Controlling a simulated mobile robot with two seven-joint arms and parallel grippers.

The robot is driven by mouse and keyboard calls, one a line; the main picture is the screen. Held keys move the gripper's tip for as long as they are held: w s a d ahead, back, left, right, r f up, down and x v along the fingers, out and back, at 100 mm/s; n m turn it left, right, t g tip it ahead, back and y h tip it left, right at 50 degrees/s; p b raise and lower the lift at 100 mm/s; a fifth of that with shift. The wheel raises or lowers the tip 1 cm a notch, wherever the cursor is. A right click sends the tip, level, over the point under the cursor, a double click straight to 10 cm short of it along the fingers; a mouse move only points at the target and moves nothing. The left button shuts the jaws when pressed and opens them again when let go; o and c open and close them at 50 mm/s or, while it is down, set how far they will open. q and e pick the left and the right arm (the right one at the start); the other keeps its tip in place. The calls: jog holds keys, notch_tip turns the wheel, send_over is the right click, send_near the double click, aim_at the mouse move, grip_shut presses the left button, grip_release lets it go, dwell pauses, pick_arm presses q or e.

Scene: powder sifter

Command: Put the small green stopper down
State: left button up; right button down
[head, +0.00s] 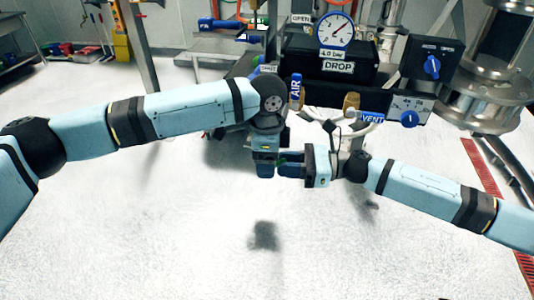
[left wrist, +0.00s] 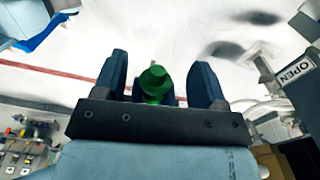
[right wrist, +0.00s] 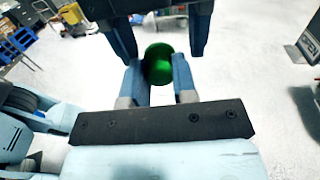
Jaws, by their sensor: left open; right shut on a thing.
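The small green stopper (right wrist: 158,65) is held between the fingertips of my right gripper (right wrist: 157,72), which is shut on it. In the left wrist view the stopper (left wrist: 155,82) sits between the spread fingers of my left gripper (left wrist: 160,66), with a gap on each side. My left gripper is open, and its fingers also show at the top of the right wrist view. In the head view the left gripper (head: 265,166) points down and the right gripper (head: 290,166) points left, meeting at mid-picture. The stopper is mostly hidden there.
Behind the grippers stands a machine with a pressure gauge (head: 336,30), a DROP label (head: 338,66), an AIR handle (head: 295,88), a VENT label (head: 372,118) and a blue knob (head: 432,67). A metal cylinder (head: 485,100) is at right. Open pale floor (head: 190,240) lies in front.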

pick_arm(q)
jog(key=c, duration=1)
pick_arm(e)
jog(key=c, duration=0.8)
grip_release()
